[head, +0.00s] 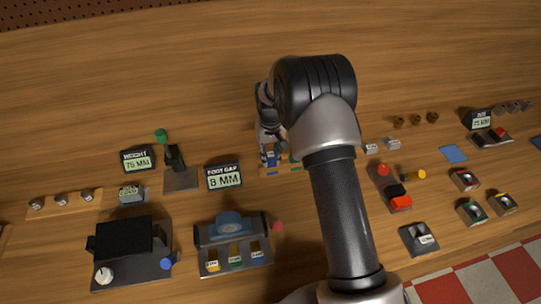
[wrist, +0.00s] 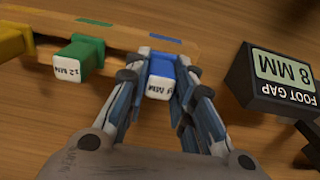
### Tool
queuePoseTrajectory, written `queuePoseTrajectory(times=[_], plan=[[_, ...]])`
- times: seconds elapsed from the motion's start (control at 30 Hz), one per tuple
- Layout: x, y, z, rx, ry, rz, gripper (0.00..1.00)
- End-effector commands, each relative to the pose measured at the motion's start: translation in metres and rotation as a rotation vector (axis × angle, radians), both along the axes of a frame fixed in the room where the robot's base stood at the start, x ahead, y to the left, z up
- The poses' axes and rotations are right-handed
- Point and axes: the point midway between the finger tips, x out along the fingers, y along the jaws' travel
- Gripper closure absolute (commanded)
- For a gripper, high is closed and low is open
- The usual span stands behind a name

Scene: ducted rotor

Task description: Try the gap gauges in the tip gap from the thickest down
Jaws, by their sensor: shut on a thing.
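My gripper (wrist: 160,85) is shut on the blue gauge (wrist: 159,75), a block with a white end label whose number is hard to read. The blue gauge is at the wooden rack (wrist: 140,38); I cannot tell whether it is seated or lifted. The green gauge (wrist: 78,57), labelled 12 MM, and the yellow gauge (wrist: 14,42) stand left of it, apart from the fingers. In the head view my gripper (head: 270,152) is at the rack (head: 285,172), partly hidden by my arm. A grey fixture (head: 234,240) with a blue round part stands nearer; no tip gap is discernible.
A FOOT GAP display (head: 224,178) reading 8 MM stands just left of the rack. A HEIGHT display (head: 138,160) and a black device (head: 130,245) are further left. Red and black parts (head: 395,190) and several small blocks lie right of my arm. The bench behind is clear.

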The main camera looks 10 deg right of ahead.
Motion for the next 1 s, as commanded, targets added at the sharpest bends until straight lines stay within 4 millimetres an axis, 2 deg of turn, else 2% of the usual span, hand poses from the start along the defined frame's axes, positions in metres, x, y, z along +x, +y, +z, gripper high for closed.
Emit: queuePoseTrajectory(times=[0.13, 0.17, 0.47, 0.83, 1.0], plan=[[0.0, 0.0, 0.0, 0.0, 0.0, 0.0, 1.0], [0.0, 0.0, 0.0, 0.0, 0.0, 0.0, 0.75], [0.0, 0.0, 0.0, 0.0, 0.0, 0.0, 0.55], [0.0, 0.0, 0.002, 0.0, -0.001, 0.0, 0.54], [0.001, 0.0, 0.024, 0.0, -0.004, 0.0, 0.54]])
